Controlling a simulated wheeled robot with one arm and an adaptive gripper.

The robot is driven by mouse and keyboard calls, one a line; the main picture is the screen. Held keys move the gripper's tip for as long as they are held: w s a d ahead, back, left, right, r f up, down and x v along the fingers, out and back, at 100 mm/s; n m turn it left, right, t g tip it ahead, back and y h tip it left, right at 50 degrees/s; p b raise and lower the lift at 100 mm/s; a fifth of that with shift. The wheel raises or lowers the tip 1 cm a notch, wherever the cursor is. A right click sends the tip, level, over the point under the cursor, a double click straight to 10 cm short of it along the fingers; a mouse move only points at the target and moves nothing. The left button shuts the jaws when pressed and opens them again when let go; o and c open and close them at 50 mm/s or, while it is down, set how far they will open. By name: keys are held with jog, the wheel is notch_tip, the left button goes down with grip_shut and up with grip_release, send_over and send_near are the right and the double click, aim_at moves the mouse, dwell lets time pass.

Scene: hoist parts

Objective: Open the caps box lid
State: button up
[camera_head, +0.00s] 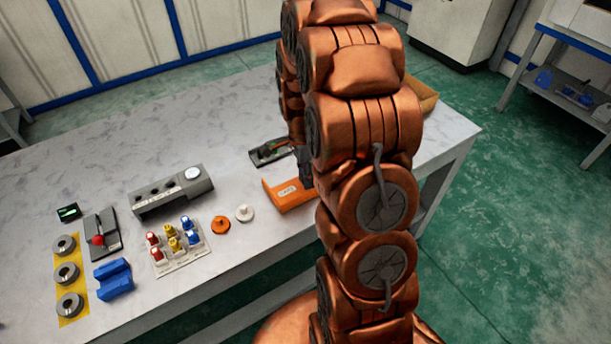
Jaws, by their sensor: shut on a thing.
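The orange caps box (286,196), with a small white label on its front, stands near the front edge of the table. My copper arm covers its right part. My dark gripper (306,172) is at the box's upper right side, partly hidden behind my arm. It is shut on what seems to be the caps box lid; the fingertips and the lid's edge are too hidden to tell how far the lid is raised.
Left of the box lie an orange cap (220,225) and a white cap (245,213). A grey instrument block (172,193) and a rack of coloured parts (180,247) stand further left. A dark tray (268,153) lies behind the box. The table's back left is clear.

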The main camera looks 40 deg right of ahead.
grip_shut()
